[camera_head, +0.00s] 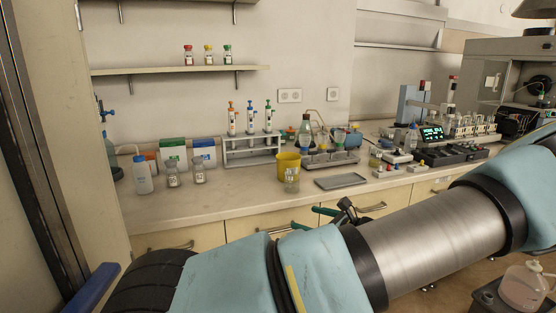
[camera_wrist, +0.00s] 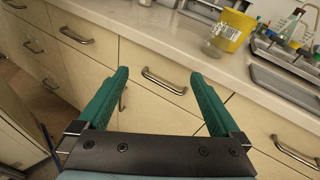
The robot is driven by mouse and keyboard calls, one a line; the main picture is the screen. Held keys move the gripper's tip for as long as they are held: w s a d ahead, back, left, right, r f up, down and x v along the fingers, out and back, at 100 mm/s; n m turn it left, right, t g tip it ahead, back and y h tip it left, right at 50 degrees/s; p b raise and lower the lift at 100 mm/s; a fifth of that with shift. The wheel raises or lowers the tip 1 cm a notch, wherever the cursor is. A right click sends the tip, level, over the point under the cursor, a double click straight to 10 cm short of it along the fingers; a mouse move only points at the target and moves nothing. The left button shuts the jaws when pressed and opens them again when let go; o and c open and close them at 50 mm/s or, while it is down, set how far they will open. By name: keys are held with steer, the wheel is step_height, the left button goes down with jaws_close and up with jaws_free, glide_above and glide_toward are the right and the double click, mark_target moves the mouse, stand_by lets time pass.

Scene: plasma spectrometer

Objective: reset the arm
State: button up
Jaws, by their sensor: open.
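My gripper (camera_wrist: 158,95) has two green fingers spread wide apart, with nothing between them. In the wrist view it hangs in front of the drawer fronts, below the counter edge. In the head view my arm crosses the lower part of the picture, and only part of the gripper (camera_head: 325,216) shows past it, in front of the drawers. A drawer handle (camera_wrist: 164,82) lies in line between the fingers, farther off; no contact shows.
The counter (camera_head: 230,190) holds a yellow beaker (camera_head: 288,165), a small glass jar (camera_head: 292,183), a grey tray (camera_head: 341,181), a pipette rack (camera_head: 251,150) and several bottles. Instruments (camera_head: 432,135) stand at the right. A wall shelf (camera_head: 180,70) holds three small vials.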

steer(key=s+a+f+n+g+h, duration=0.3)
steer(key=s+a+n+g, duration=0.5)
steer(key=a+n+g, duration=0.4)
steer(key=s+a+r+n+t+h, duration=0.2)
steer(key=s+r+n+h, duration=0.5)
steer(key=r+n, duration=0.4)
steer(key=shift+s+a+n+h, duration=0.45)
steer(key=shift+a+n, duration=0.25)
steer(key=shift+a, duration=0.2)
